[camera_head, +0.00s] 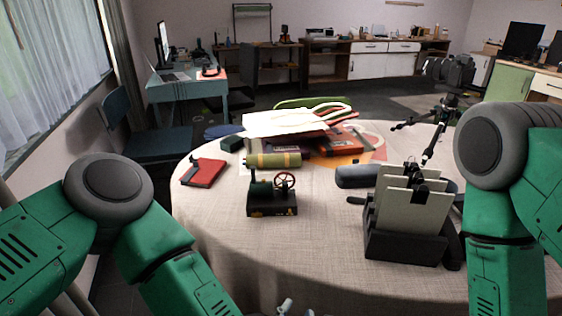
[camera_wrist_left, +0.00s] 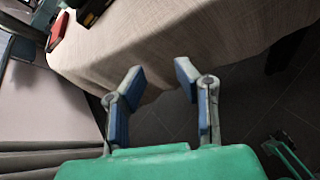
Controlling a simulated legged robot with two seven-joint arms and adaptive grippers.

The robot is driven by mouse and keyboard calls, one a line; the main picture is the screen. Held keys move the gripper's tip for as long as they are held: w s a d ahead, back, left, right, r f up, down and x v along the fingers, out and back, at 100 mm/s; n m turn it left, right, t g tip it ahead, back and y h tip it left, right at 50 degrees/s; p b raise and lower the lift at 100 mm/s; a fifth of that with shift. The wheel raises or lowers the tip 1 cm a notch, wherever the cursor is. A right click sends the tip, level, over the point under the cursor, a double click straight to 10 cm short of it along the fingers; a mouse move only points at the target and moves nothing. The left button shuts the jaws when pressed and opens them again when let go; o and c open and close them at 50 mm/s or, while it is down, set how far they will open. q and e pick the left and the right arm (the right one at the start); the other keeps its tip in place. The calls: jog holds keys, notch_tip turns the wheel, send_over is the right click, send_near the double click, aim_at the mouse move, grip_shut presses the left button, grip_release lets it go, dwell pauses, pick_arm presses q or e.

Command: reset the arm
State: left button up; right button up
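My left gripper (camera_wrist_left: 160,82) is open and empty in the left wrist view, with its two blue-padded fingers spread apart beside the hanging edge of the tablecloth. In the head view only small grey tips show at the bottom edge, in front of the table; they look like gripper fingertips. My left arm comes in from the left and my right arm from the right, both bent downward. My right gripper is not visible in the head view. The round table (camera_head: 330,270) has a beige cloth.
On the table stand a small engine model (camera_head: 272,197), a red book (camera_head: 203,172), an olive cylinder (camera_head: 273,160), a dark rack with pale panels (camera_head: 405,215) and a camera on a tripod (camera_head: 449,75). A blue chair (camera_head: 150,140) is at left. The table's front strip is clear.

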pick_arm(q)
jog(key=s+a+f+m+g+h, duration=0.1)
jog(key=s+a+f+m+g, duration=0.55)
jog(key=a+f+m, duration=0.9)
jog(key=s+a+m+g+y, duration=0.1)
jog(key=s+a+m+g, duration=0.1)
jog(key=s+a+m, duration=0.3)
jog(key=s+a+m+g+y, duration=0.1)
jog(key=s+a+m+g, duration=0.2)
jog(key=s+a+m, duration=0.3)
jog(key=a+r+m, duration=0.1)
jog(key=a+m, duration=0.3)
jog(key=shift+a+y, duration=0.35)
jog(key=shift+y, duration=0.05)
jog(key=shift+w+g, duration=0.15)
jog(key=shift+g, duration=0.1)
jog(key=shift+f, duration=0.1)
